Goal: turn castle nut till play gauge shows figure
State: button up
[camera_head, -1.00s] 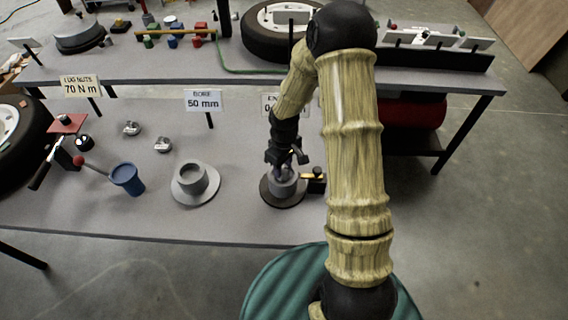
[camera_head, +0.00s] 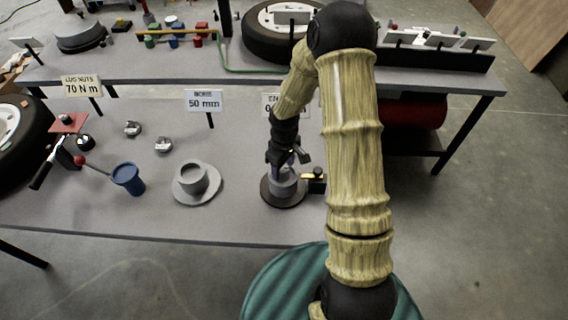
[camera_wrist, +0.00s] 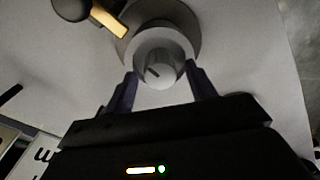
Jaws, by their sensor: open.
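The hub (camera_head: 284,187) is a grey cylinder on a dark round base near the bench's front edge. The wrist view shows its round grey rim (camera_wrist: 147,42) and a paler round piece with a dark slot in the middle, likely the castle nut (camera_wrist: 160,74). My gripper (camera_head: 289,161) is just above the hub, pointing down. In the wrist view my gripper (camera_wrist: 162,88) is open, with one finger on each side of the nut; contact cannot be told. A black gauge with a brass-coloured bar (camera_wrist: 109,20) stands beside the hub. Its reading is not legible.
A grey flanged cylinder (camera_head: 209,193), a blue cup (camera_head: 127,179) and small metal parts (camera_head: 132,129) lie to the left. A "50 mm" sign (camera_head: 204,101) stands behind. My arm partly hides the sign behind the hub (camera_head: 270,104). The floor to the right is free.

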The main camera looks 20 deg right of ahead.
aim_at(284, 167)
jog(key=shift+r, duration=0.1)
notch_tip(284, 167, up, 17)
jog(key=b, duration=0.1)
jog(key=shift+w+d+r, duration=0.15)
jog(key=shift+d, duration=0.05)
dwell(0.5)
jog(key=s+m+t, duration=0.2)
jog(key=s+m, duration=0.5)
jog(key=s, duration=0.7)
jog(key=shift+s+f+m+t, duration=0.2)
jog(key=shift+s+m+t, duration=0.1)
jog(key=shift+t, duration=0.1)
jog(key=shift+w, duration=0.1)
